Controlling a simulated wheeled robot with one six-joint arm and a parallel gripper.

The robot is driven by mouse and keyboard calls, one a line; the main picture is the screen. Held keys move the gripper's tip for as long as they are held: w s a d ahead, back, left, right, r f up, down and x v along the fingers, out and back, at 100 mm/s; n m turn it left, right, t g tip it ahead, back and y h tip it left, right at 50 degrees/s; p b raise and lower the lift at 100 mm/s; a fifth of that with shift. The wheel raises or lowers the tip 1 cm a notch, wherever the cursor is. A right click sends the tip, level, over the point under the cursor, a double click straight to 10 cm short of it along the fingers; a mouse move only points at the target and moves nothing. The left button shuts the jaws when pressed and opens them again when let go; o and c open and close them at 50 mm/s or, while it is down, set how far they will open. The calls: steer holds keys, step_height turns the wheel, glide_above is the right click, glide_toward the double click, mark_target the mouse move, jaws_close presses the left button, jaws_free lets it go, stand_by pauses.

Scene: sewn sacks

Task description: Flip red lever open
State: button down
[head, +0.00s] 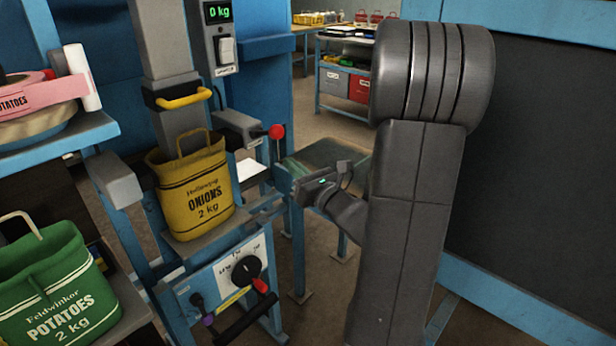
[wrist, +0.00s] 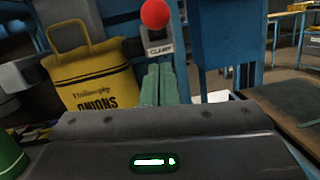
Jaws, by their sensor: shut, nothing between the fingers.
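A lever with a round red knob (head: 276,131) stands on the clamp at the back of the blue frame, its stem roughly upright below the knob. In the wrist view the red knob (wrist: 155,14) is at the top, above a label reading CLAMP. My gripper (wrist: 158,84) has its green fingers together with nothing between them, pointing toward the clamp. The fingers appear below the knob in the picture, with no contact visible. In the head view my gripper (head: 292,169) is just right of and below the knob.
A yellow onions sack (head: 194,190) stands upright on the frame, left of the lever. Below it is a panel (head: 222,278) with a dial and a red-tipped handle. A green potatoes sack (head: 58,287) is at lower left. A scale display (head: 218,12) reads 0 kg.

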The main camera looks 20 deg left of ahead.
steer(key=shift+w+a+r+p, duration=0.35)
steer(key=shift+a+r, duration=0.2)
steer(key=shift+r, duration=0.35)
steer(key=shift+w+a+r+p, duration=0.25)
steer(key=shift+w+a+r, duration=0.25)
steer(key=shift+r, duration=0.35)
step_height(320, 180, up, 4)
steer(key=h+p, duration=0.1)
steer(key=p, duration=0.2)
steer(key=g+p, duration=0.1)
steer(key=p, duration=0.3)
steer(key=shift+a+f+h, duration=0.15)
steer(key=shift+f+h, duration=0.05)
steer(key=shift+h, duration=0.2)
step_height(320, 180, up, 7)
steer(key=g+h+p, duration=0.1)
steer(key=h+p, duration=0.1)
steer(key=p, duration=0.6)
glide_above(280, 132)
steer(key=a, duration=0.3)
steer(key=shift+w+f+n, duration=0.1)
steer(key=shift+w+n, duration=0.2)
steer(key=shift+w, duration=0.15)
steer(key=shift+w+a+r, duration=0.2)
steer(key=shift+a, duration=0.35)
steer(key=shift+w+a+r, duration=0.25)
steer(key=shift+a, duration=0.25)
steer(key=shift+w+a+r, duration=0.2)
steer(key=shift+a, duration=0.35)
